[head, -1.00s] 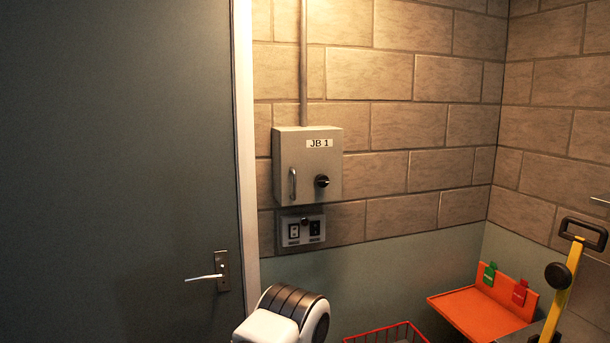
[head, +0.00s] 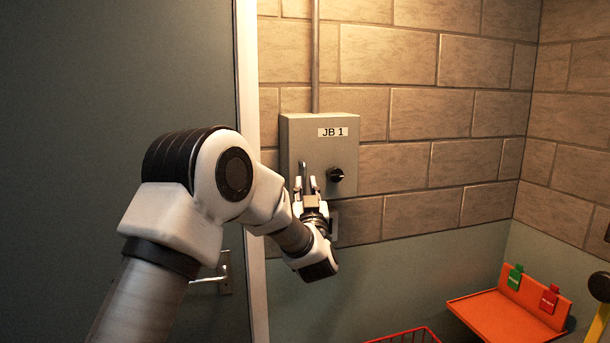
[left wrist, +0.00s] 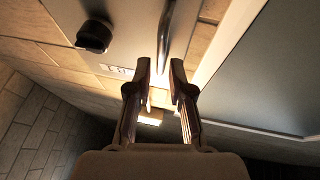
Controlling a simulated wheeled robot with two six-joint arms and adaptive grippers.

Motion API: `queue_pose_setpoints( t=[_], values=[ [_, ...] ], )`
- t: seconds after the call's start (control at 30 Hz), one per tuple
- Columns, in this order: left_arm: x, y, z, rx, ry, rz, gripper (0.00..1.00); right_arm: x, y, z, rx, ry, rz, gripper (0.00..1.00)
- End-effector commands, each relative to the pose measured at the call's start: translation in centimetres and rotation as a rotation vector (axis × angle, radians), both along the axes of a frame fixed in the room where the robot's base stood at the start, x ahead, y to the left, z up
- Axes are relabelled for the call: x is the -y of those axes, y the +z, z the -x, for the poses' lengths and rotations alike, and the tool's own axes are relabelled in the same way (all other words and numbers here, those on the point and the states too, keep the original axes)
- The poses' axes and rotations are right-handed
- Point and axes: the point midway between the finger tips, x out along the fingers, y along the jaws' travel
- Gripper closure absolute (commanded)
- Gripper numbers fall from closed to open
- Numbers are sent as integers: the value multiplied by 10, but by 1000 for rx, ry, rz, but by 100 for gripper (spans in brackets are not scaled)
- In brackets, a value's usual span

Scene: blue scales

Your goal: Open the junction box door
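The grey junction box (head: 345,150), labelled JB 1, is on the brick wall in the head view, with its door shut. A black knob (head: 336,175) is on the door's right side and also shows in the left wrist view (left wrist: 94,36). The metal door handle (head: 303,168) is on the left side, partly hidden by my gripper. My left gripper (head: 306,184) is open at the handle's lower part. In the left wrist view the handle (left wrist: 166,35) lines up with the gap between the open fingertips (left wrist: 160,72); I cannot tell whether it is between them. My right gripper is not in view.
A large grey door (head: 110,80) with a lever handle (head: 224,275) is at the left, behind my left arm. An orange tray (head: 500,318) with green and red tags and a red wire basket (head: 410,336) are at the lower right. The wall right of the box is clear.

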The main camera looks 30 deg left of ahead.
Motion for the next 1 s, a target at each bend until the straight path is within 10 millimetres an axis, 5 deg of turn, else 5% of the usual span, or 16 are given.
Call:
queue_pose_setpoints(
  t=[0.23,0.47,0.53,1.0],
  values=[
    [-20,15,-25,-2,-1,0,79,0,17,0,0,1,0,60],
    [-21,13,-27,-2,-1,-1,79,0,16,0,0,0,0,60],
    [-21,13,-27,-2,-1,-1,100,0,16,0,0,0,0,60],
    [-18,12,-26,-4,30,0,100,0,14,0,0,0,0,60]
  ],
)
